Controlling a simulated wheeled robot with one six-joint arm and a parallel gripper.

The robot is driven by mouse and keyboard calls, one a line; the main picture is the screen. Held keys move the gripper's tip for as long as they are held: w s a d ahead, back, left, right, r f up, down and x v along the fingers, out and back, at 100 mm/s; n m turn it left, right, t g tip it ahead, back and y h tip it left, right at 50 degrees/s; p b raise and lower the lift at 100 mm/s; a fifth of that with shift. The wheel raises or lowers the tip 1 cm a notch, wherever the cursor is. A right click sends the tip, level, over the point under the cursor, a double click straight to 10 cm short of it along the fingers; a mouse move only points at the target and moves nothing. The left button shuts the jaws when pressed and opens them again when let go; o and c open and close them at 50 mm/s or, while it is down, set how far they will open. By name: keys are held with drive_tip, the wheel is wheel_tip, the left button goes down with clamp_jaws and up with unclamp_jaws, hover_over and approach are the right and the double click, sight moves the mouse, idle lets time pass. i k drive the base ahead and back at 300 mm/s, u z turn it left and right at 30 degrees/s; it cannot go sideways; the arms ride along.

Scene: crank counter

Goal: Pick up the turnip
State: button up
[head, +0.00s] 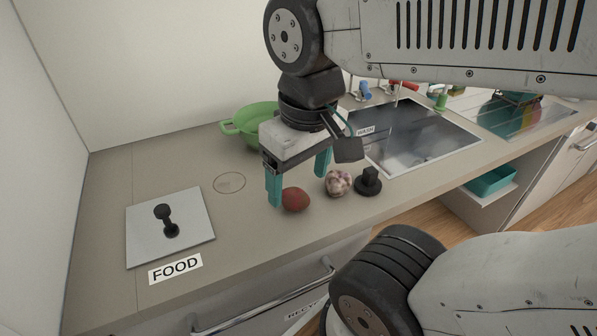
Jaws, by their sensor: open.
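A round, purple-and-white mottled vegetable (339,183), which looks like the turnip, rests on the counter right of centre in the head view. My gripper (298,190) points down with its two teal fingers spread apart and nothing held. The turnip is just right of the right finger, outside the gap between the fingers. A reddish-brown roundish vegetable (296,200) lies by the left fingertip, below the gap. I cannot tell whether a finger touches it.
A black knob (368,182) stands right of the turnip, with the sink (415,145) behind. A green pot (250,122) is behind my gripper. A grey plate with a black crank (169,222) and a FOOD label (175,269) are at left. The counter between is clear.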

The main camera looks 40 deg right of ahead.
sight(337, 183)
drive_tip(key=k, duration=0.5)
drive_tip(key=z, duration=2.7)
drive_tip(key=i, duration=0.4)
drive_tip(key=u, duration=1.65)
